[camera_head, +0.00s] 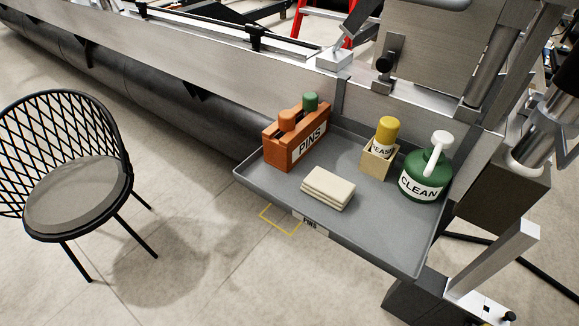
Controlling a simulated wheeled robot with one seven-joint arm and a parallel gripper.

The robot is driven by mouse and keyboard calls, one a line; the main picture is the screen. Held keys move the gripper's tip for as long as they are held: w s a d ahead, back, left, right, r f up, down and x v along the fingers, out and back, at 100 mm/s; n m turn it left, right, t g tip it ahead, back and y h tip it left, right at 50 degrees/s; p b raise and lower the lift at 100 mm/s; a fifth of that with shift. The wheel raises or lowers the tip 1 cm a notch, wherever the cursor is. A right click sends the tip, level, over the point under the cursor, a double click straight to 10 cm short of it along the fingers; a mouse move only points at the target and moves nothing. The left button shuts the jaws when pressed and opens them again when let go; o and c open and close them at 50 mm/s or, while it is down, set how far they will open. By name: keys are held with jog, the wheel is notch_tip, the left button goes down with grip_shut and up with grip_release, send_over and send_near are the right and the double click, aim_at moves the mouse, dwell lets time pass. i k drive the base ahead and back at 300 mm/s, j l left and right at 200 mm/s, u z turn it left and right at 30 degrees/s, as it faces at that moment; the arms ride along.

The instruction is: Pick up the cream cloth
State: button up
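The cream cloth (328,188) lies folded in a flat stack on the grey tray (374,235), near the tray's front edge. It is between the orange PINS box and the green CLEAN bottle, apart from both. Nothing covers it. My gripper is not in this view.
On the tray stand an orange PINS box (282,151) with capped items, a yellow-capped grease container (387,131) in a beige holder (378,163), and a green CLEAN bottle (423,179). A black chair (76,190) stands at left. Bare tray lies front right of the cloth.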

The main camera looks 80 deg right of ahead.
aim_at(335, 191)
jog(key=i+z, duration=0.1)
jog(key=z, duration=0.3)
jog(key=i+j+z, duration=0.1)
jog(key=z, duration=0.35)
jog(key=i+j+z, duration=0.1)
jog(key=j+z, duration=0.15)
jog(key=z, duration=0.15)
jog(key=j+z, duration=0.15)
jog(key=z, duration=0.3)
jog(key=i+l+z, duration=0.1)
jog(key=z, duration=0.3)
jog(key=i+z, duration=0.35)
jog(key=l+z, duration=0.1)
jog(key=z, duration=0.3)
jog(key=i, duration=0.05)
